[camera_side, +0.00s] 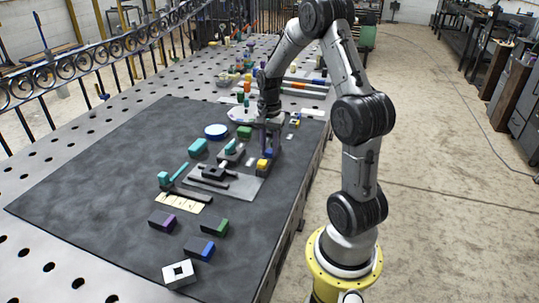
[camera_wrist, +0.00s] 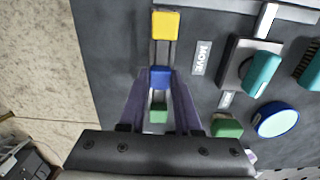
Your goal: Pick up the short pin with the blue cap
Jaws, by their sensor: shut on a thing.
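The blue cap of the short pin (camera_wrist: 160,77) is between the fingertips of my gripper (camera_wrist: 160,80) in the wrist view. The fingers touch its two sides, and my gripper is shut on it. The pin below the cap is hidden. In the side view my gripper (camera_side: 269,147) points down at the right edge of the dark mat, with a bit of blue at its tips. Whether the pin is lifted cannot be told.
A yellow block (camera_wrist: 166,25) sits in line with the blue cap on a grey rail. A green block (camera_wrist: 158,113) shows between my fingers. A teal handle (camera_wrist: 262,72) and a round blue disc (camera_wrist: 277,120) are to the right.

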